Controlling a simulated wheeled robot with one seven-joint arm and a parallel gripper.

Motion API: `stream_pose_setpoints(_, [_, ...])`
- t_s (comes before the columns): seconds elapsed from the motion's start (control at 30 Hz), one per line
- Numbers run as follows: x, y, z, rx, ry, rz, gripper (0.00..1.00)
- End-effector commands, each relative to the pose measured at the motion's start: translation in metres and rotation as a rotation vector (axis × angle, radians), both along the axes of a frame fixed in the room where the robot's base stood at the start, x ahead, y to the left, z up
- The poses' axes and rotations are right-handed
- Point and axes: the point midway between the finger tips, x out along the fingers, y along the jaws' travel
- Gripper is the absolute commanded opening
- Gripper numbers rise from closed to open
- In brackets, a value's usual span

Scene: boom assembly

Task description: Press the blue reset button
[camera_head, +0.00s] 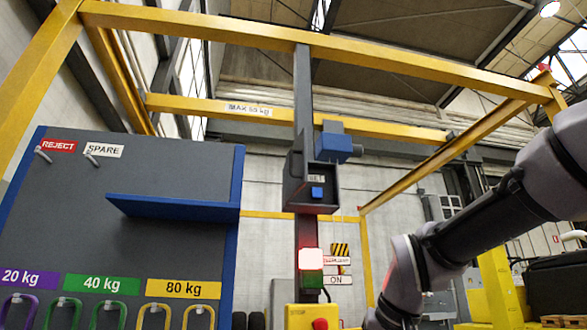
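A partly covered label, ending in "SET", sits just above the button. Nothing touches the button. My arm comes in from the right edge and bends down to the bottom of the picture, right of the post. My gripper is out of view below.
A lit red-white lamp (311,259) is below the box, above a yellow box with a red button (320,324). A grey board (130,190) with a blue shelf (178,207) and hanging coloured slings stands left. A yellow frame (225,29) spans overhead.

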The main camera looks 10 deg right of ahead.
Motion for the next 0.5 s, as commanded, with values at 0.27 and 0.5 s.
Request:
stream_pose_setpoints(0.27, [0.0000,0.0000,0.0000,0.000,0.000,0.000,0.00])
stream_pose_setpoints(0.5, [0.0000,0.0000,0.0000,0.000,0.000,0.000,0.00])
